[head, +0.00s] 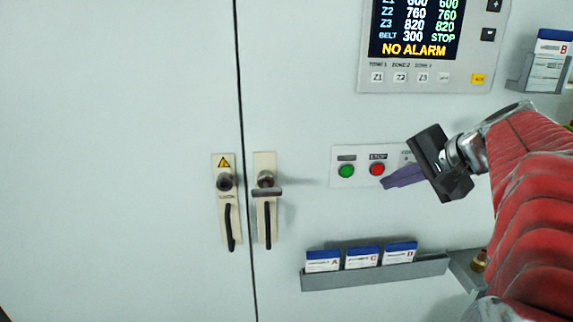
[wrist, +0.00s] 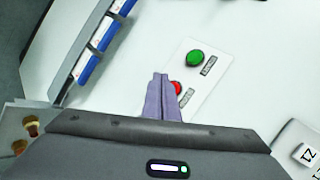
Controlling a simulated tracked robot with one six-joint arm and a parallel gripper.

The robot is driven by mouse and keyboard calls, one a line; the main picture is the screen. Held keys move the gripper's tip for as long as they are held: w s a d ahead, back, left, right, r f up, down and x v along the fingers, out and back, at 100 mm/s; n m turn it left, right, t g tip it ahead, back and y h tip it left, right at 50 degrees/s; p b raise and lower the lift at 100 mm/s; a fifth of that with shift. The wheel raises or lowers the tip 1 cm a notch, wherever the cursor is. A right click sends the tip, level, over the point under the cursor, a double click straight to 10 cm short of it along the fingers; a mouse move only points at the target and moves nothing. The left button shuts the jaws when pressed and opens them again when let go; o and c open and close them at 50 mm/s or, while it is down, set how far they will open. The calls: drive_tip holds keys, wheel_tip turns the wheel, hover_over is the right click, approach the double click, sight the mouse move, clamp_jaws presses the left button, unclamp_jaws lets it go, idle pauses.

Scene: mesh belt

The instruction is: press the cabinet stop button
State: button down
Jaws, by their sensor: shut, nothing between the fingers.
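The red stop button (head: 377,169) sits on a white button panel (head: 335,168) on the cabinet face, right of a green button (head: 346,171). My gripper (head: 386,184) is shut and empty, its purple fingertips close beside the red button, at its lower right in the head view. In the wrist view the fingertips (wrist: 161,78) partly cover the red button (wrist: 177,87). The green button (wrist: 195,56) is clear of the fingers. I cannot tell whether the fingertips touch the red button or are in front of it.
A display panel (head: 484,60) reading "NO ALARM" is above. A shelf (head: 375,275) with several boxes is below. Two door handles (head: 230,225) (head: 267,225) are at left. A holder (head: 517,85) with a box is at upper right. The cabinet face between handles and panel is clear.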

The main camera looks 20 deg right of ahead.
drive_tip(key=s, duration=0.2)
drive_tip(key=shift+s+a, duration=0.4)
drive_tip(key=shift+a, duration=0.1)
drive_tip(key=shift+w+a+r+n+g+h, duration=0.85)
drive_tip(key=shift+w+a+r+n, duration=1.65)
drive_tip(key=shift+a, duration=1.3)
drive_tip(key=s+a+f+n+g, duration=0.1)
drive_tip(key=s+a+f+n, duration=0.3)
drive_tip(key=a+f, duration=0.5)
drive_tip(key=s+a+f+n+g, duration=0.1)
drive_tip(key=s+a+f+n, duration=0.4)
drive_tip(key=s+a+f, duration=0.4)
wheel_tip(320, 180, down, 3)
drive_tip(key=shift+a+f, duration=0.15)
drive_tip(key=shift+a, duration=0.5)
drive_tip(key=c, duration=2.5)
unclamp_jaws()
drive_tip(key=shift+g+y, duration=0.25)
drive_tip(key=shift+c, duration=0.2)
